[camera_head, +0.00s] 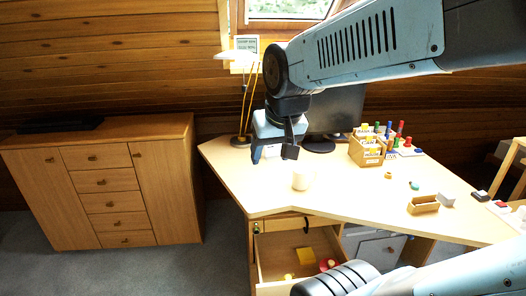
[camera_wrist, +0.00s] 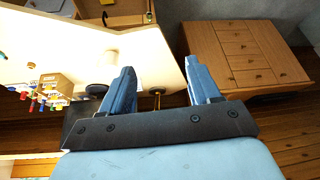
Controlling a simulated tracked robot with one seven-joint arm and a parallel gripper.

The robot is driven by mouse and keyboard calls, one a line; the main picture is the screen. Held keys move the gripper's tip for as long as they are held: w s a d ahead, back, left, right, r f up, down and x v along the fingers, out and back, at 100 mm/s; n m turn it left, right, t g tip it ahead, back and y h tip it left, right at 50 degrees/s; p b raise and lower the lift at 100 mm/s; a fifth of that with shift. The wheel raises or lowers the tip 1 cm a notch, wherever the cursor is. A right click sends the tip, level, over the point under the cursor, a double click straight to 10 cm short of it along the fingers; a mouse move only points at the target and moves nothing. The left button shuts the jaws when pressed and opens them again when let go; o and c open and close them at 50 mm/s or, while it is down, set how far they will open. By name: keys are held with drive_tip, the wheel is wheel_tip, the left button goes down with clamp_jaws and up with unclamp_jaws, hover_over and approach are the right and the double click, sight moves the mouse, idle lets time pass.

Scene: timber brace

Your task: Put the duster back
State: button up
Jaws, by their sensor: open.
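My gripper (camera_head: 273,152) is open and empty, above the left part of the desk (camera_head: 240,185), close to the lamp. In the wrist view its two blue fingers (camera_wrist: 160,82) stand apart with nothing between them. I cannot pick out a duster for certain. A small grey block (camera_head: 446,199) lies on the desk beside an open wooden holder (camera_head: 423,204), far to the right of my gripper. An open drawer (camera_head: 273,246) under the desk holds a yellow block (camera_head: 306,256) and small red and yellow things; my arm hides part of it.
A white mug (camera_head: 301,178) stands just right of my gripper. A lamp (camera_head: 241,139) and a dark monitor (camera_head: 335,110) stand behind. A wooden organiser (camera_head: 366,151) and coloured stamps are at the back right. A cabinet (camera_head: 103,185) stands left. The desk's middle is mostly clear.

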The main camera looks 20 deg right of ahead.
drive_tip(key=shift+n, duration=0.6)
drive_tip(key=s, duration=0.1)
drive_tip(key=s+r, duration=0.1)
drive_tip(key=s, duration=0.2)
drive_tip(key=shift+s+r, duration=0.3)
drive_tip(key=shift+r, duration=0.1)
drive_tip(key=shift+c, duration=0.4)
